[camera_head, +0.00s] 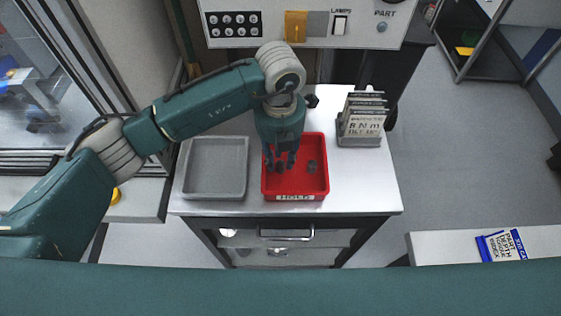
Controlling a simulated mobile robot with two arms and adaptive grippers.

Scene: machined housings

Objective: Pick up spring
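My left gripper (280,163) reaches down from above over the red tray (296,191), which has a label on its front wall. Its two dark fingers are apart, with a gap between them. A small dark part (280,168) shows at the gap between the fingertips; I cannot tell if they touch it. Another small dark part (311,167) lies in the tray to the right of the gripper. Both are too small to tell which is the spring. My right gripper is not in view.
An empty grey tray (215,192) sits left of the red tray on the white worktop (365,190). A grey rack with upright cards (362,118) stands at the right. A control panel (345,27) is behind. A blue-and-white box (502,246) lies on a lower-right surface.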

